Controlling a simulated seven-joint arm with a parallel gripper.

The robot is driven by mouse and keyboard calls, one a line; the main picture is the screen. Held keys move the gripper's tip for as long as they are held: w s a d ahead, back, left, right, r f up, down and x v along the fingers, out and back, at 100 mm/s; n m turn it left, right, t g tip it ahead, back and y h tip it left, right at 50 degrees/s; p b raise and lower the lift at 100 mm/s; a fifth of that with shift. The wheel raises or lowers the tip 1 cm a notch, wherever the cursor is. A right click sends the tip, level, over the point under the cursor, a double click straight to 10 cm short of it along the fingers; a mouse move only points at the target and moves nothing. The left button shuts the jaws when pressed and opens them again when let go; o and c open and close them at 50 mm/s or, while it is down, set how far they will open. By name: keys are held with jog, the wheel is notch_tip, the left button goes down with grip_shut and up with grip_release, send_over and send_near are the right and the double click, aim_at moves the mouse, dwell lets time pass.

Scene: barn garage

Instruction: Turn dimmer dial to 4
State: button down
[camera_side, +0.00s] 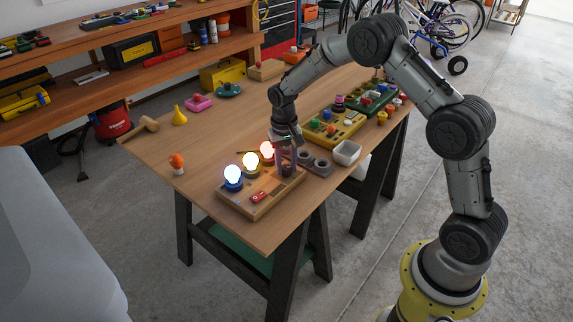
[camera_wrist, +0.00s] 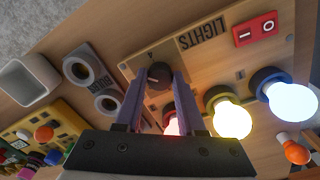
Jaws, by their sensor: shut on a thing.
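The dimmer dial (camera_wrist: 159,74) is a dark round knob on the wooden lights board (camera_wrist: 205,62), seen in the wrist view. My gripper (camera_wrist: 159,84) has its two purple fingers on either side of the knob, shut on it. Small marks show around the dial, but I cannot surely read its setting. In the side view my gripper (camera_side: 286,162) points down at the right end of the lights board (camera_side: 265,207) and hides the dial. Three lit bulbs stand on the board, with blue (camera_side: 232,182), yellow (camera_side: 251,168) and red (camera_side: 267,155) bases.
A red switch (camera_wrist: 256,29) is on the same board. A grey two-hole block (camera_side: 314,162) and a white bin (camera_side: 347,152) stand close to the right. Yellow (camera_side: 335,130) and green boards lie behind.

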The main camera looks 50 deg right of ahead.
aim_at(284, 167)
jog(key=m, duration=0.4)
jog(key=shift+r+m, duration=0.1)
jog(key=shift+m, duration=0.2)
jog(key=shift+w+m, duration=0.15)
jog(key=shift+m, duration=2.15)
jog(key=c, duration=0.5)
grip_release()
jog(key=r, duration=1.3)
jog(key=shift+w+r, duration=0.2)
jog(key=shift+r, duration=0.2)
jog(key=shift+a, duration=0.1)
